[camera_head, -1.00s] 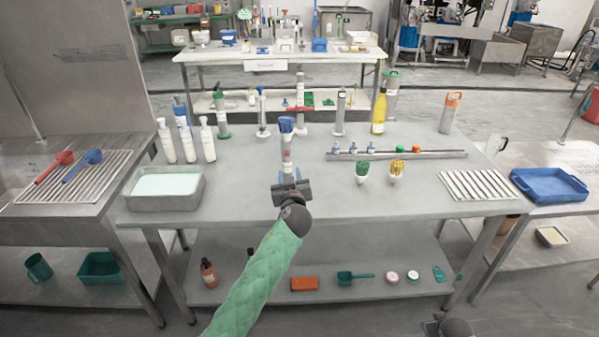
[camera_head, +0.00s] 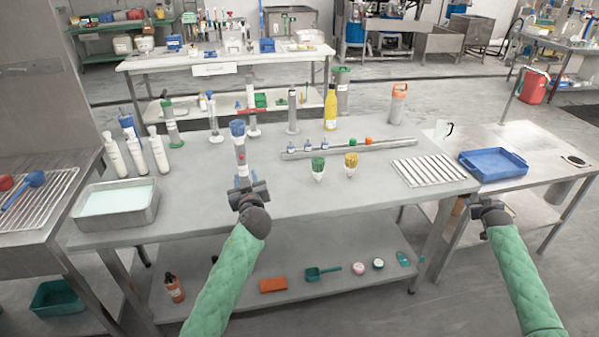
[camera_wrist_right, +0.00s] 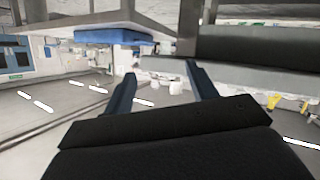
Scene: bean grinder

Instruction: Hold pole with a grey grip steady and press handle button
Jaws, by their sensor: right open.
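An upright pole with a blue cup-like top and a grey middle (camera_head: 240,150) stands near the front left of the grey table. My left gripper (camera_head: 243,183) is at its lower end, with a fingertip on either side of it. Whether the fingers press on the pole is too small to tell. I cannot make out a button on it. My right gripper (camera_head: 486,207) is off the table's front right, away from the pole. In the right wrist view its fingers (camera_wrist_right: 160,85) are spread with nothing between them.
A tray of pale liquid (camera_head: 118,222) stands left of the pole. White bottles (camera_head: 137,157) stand behind the tray. A rail with small items (camera_head: 365,148) and two brushes (camera_head: 318,168) are to the right. A blue tray (camera_head: 493,164) is on the right table. The table's front middle is bare.

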